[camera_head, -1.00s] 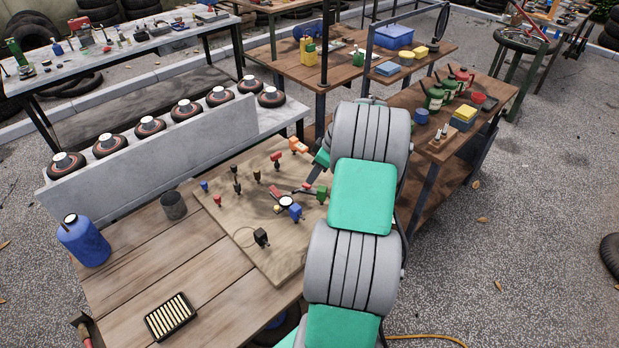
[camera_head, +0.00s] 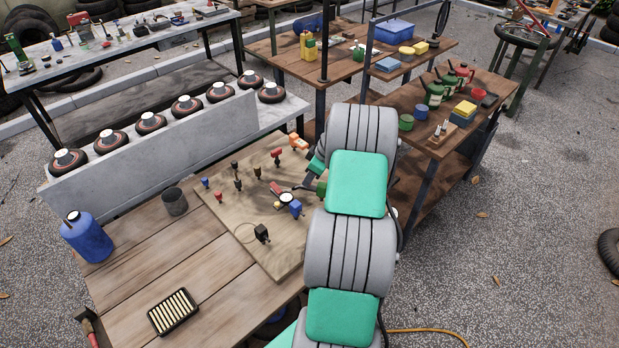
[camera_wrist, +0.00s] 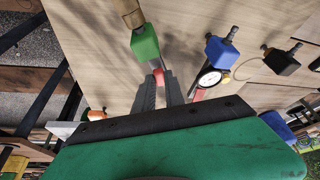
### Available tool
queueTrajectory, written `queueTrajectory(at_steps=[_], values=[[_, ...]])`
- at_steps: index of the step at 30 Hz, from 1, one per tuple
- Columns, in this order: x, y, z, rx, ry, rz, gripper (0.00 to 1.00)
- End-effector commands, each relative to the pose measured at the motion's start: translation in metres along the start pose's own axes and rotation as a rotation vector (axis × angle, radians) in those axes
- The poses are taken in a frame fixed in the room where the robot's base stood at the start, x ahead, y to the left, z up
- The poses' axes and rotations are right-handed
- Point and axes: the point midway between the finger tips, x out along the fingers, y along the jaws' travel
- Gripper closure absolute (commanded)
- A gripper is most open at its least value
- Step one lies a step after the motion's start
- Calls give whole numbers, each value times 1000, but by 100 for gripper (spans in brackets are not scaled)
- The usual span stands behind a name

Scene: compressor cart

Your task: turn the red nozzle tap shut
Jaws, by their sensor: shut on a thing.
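In the wrist view a small red tap handle (camera_wrist: 159,76) shows between the tips of my gripper (camera_wrist: 160,88). It sits just below a green block (camera_wrist: 145,42) with a brass-coloured nozzle end. My gripper's two dark fingers are shut on the red handle, whose lower part they partly hide. In the head view the green block (camera_head: 321,189) stands at the board's right edge, and my gripper (camera_head: 303,187) is small and partly hidden by my arm. How far the handle is turned cannot be told.
The wooden board (camera_head: 225,210) carries a round white gauge (camera_head: 286,199), a blue block (camera_head: 295,208), a black block (camera_head: 262,233) and several small fittings. A grey cup (camera_head: 175,201), blue bottle (camera_head: 87,237) and black tray (camera_head: 173,312) stand left. The bench's front left is mostly clear.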

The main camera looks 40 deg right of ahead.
Motion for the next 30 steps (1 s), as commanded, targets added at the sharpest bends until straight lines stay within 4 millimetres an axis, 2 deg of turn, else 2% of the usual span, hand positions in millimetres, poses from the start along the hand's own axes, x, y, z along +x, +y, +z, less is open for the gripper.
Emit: queueTrajectory(at_steps=[19,30], values=[[1,-1,0,27,0,11,100],[3,-3,0,228,1,97,100]])
